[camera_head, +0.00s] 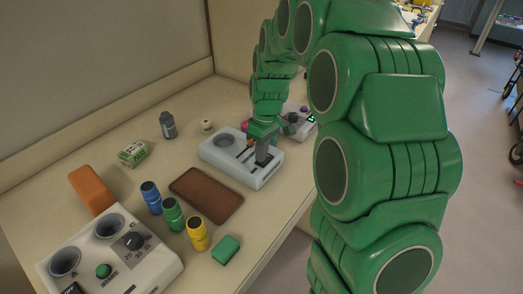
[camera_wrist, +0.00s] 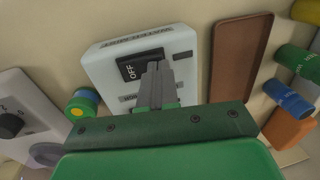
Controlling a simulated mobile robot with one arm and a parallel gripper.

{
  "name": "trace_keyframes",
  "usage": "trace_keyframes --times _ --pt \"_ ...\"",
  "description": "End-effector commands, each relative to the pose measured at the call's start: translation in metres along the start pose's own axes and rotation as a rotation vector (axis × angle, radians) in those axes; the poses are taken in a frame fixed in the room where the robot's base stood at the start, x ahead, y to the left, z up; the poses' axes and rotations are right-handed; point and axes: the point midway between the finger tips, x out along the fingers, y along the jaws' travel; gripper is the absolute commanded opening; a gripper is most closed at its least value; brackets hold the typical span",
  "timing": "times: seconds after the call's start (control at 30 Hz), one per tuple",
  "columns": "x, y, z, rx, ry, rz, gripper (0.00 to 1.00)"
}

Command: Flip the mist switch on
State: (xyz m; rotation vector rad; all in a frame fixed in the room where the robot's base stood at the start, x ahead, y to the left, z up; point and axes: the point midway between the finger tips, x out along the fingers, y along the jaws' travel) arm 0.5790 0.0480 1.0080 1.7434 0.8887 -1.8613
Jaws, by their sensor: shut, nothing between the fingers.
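A white box (camera_head: 228,165) stands on the table in the head view, with a round recess at its left and slots on top. In the wrist view the box (camera_wrist: 103,63) carries a black switch (camera_wrist: 131,68) with the word OFF showing at its left part. My gripper (camera_head: 262,158) points down at the right end of the box. In the wrist view my gripper's (camera_wrist: 156,68) closed fingertips lie over the switch and hide part of it. I cannot tell whether they touch it.
A brown tray (camera_head: 206,195) lies in front of the box. Blue (camera_head: 150,196), green (camera_head: 173,214) and yellow (camera_head: 197,234) cylinders stand nearby, with a white control unit (camera_head: 140,270) at the front left. A grey bottle (camera_head: 168,125) stands behind. Another device (camera_head: 300,124) is beyond my gripper.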

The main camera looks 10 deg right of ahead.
Motion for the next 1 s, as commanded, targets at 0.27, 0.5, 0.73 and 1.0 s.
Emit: trace_keyframes --times 0.27,0.5,0.73,1.0 --pt "0.005 -0.002 0.000 0.000 -0.002 0.048 0.00" --pt "0.004 -0.001 -0.001 0.001 -0.001 0.046 0.00" --pt "0.001 0.004 -0.001 0.001 -0.001 0.046 0.00" --pt "-0.004 0.012 -0.001 0.001 0.000 0.047 0.00"
